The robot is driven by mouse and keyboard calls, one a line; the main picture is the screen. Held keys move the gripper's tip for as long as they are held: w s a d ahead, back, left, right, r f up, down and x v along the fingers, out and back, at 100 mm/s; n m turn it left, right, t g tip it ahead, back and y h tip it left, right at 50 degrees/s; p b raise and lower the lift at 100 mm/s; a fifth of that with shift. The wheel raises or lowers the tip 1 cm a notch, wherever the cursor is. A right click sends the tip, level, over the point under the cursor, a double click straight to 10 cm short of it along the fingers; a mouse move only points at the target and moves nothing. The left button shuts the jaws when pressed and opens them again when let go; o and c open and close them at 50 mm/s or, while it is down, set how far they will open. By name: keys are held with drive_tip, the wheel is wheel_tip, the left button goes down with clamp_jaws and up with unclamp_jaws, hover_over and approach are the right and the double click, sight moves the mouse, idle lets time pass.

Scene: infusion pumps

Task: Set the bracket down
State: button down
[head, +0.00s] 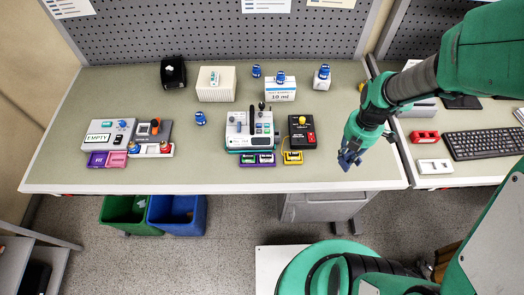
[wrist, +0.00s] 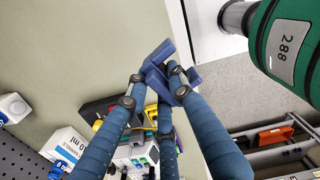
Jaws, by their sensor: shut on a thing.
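My gripper (wrist: 156,78) is shut on a small blue-violet angled bracket (wrist: 163,51), which sits between the fingertips in the wrist view. In the head view my gripper (head: 350,158) hangs at the right end of the bench, fingers pointing down. There the bracket is hard to tell from the blue fingers. It looks to be above the bare bench top (head: 350,100), near the front right corner; how high it is I cannot tell.
Left of my gripper stand a black box with a yellow knob (head: 302,132) and a white-and-teal device (head: 250,130). A white box marked 10 ml (head: 281,92) stands behind. A second bench to the right holds a keyboard (head: 485,143) and a red item (head: 425,137). The bench's front edge is close.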

drive_tip(key=w+a+n, duration=0.3)
drive_tip(key=a+n, duration=0.4)
drive_tip(key=a, duration=2)
drive_tip(key=s+a+n, duration=0.2)
drive_tip(key=s+a, duration=0.2)
drive_tip(key=a, duration=0.4)
drive_tip(key=s+a+n+p, duration=0.1)
drive_tip(key=s+a+n, duration=0.1)
drive_tip(key=s+a, duration=0.35)
drive_tip(key=s+a+n, duration=0.2)
drive_tip(key=s+a, duration=0.1)
drive_tip(key=a, duration=0.6)
wheel_tip(320, 180, down, 5)
drive_tip(key=shift+w+a+f, duration=0.1)
drive_tip(key=shift+w+f, duration=0.05)
drive_tip(key=w+a, duration=0.3)
drive_tip(key=a, duration=0.1)
drive_tip(key=w+a+f, duration=0.1)
drive_tip(key=w+a, duration=0.2)
drive_tip(key=w+a+b, duration=0.1)
drive_tip(key=w+a, duration=0.2)
drive_tip(key=a, duration=0.1)
drive_tip(key=shift+w+a+f, duration=0.15)
drive_tip(key=shift+w+a, duration=0.15)
drive_tip(key=shift+w, duration=0.05)
